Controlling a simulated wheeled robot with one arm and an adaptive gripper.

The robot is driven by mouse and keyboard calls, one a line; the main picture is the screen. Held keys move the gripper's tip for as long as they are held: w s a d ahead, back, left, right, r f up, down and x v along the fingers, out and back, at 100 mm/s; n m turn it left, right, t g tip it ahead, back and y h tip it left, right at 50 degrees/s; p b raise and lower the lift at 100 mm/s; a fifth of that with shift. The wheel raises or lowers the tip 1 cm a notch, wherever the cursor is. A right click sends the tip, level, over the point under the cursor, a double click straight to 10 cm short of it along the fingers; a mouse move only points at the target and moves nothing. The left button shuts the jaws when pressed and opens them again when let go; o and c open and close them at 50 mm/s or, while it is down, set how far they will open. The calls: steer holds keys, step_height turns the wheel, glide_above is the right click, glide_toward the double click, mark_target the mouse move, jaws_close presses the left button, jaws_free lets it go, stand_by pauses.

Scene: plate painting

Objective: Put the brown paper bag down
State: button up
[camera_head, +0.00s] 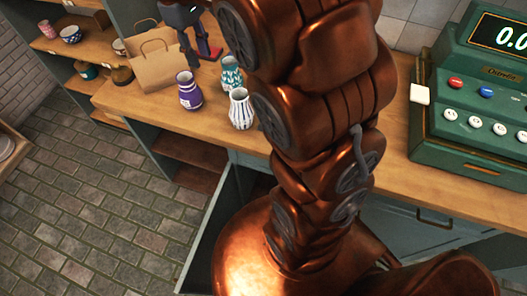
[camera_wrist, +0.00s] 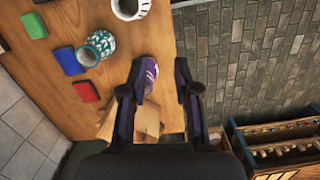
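The brown paper bag (camera_head: 165,68) is at the back left of the wooden counter in the head view, its loop handles showing at the top. It appears to rest on the counter. My gripper (camera_head: 200,40) is just right of the bag. In the wrist view, my gripper's two dark fingers (camera_wrist: 158,85) are spread apart with a clear gap. The bag (camera_wrist: 148,118) shows beyond and between them, partly hidden by the left finger. I see no part of the bag pinched by the fingertips.
A purple vase (camera_head: 189,90), a teal patterned vase (camera_head: 231,72) and a striped vase (camera_head: 240,108) stand close by on the counter (camera_head: 130,103). Coloured pads (camera_wrist: 68,60) lie near them. A green cash register (camera_head: 470,95) is at the right. Shelves with pottery (camera_head: 80,45) stand at the left.

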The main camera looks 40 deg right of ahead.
steer(key=s+a+f+m, duration=0.1)
steer(key=s+f, duration=0.3)
steer(key=s, duration=0.9)
steer(key=s+a+f+m, duration=0.1)
steer(key=s+f+m, duration=0.3)
steer(key=s, duration=0.9)
steer(key=shift+s+f+g+y, duration=0.15)
steer(key=shift+s+g+y, duration=0.15)
steer(key=shift+g, duration=0.1)
